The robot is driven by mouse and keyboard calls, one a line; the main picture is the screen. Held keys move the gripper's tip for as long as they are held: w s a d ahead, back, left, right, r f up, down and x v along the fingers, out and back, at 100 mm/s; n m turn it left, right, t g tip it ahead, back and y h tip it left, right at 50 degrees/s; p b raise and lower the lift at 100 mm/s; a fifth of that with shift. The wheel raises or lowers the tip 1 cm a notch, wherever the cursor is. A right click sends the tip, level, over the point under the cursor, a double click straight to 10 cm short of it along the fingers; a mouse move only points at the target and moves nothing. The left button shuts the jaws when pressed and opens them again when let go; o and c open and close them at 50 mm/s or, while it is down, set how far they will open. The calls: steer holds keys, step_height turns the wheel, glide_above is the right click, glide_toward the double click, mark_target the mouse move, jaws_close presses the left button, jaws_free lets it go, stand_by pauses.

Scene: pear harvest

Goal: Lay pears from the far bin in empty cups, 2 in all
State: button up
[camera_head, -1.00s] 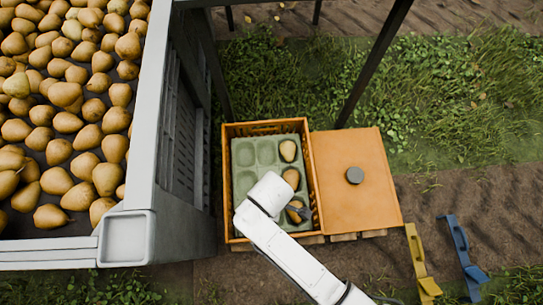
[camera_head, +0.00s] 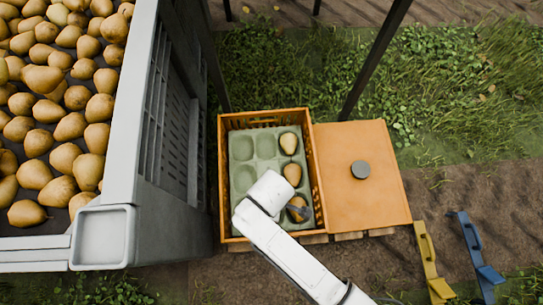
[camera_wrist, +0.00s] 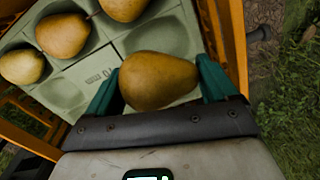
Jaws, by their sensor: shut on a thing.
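My gripper (camera_head: 299,210) is over the lower right part of the green cup tray (camera_head: 254,161). In the wrist view its green fingers (camera_wrist: 158,84) are shut on a brown-yellow pear (camera_wrist: 155,80), which lies crosswise between them. I cannot tell whether this pear touches the tray. Two pears, an upper one (camera_head: 289,143) and a lower one (camera_head: 292,174), lie in the right column of cups. The wrist view shows other pears in cups at upper left (camera_wrist: 63,36) and empty cups nearby. The upper left cups are empty in the head view; my arm hides the lower ones. The large grey bin (camera_head: 126,150) at left holds many pears.
The tray sits inside an orange slatted crate (camera_head: 223,180) with raised walls. Dark posts rise behind. A yellow object (camera_head: 429,262) and a blue one (camera_head: 477,256) stand at lower right.

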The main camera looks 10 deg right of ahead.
stand_by(0.4)
steer(key=shift+f+b, duration=0.45)
steer(key=shift+f, duration=1.2)
steer(key=shift+f+b, duration=0.65)
steer(key=shift+f, duration=0.55)
stand_by(0.4)
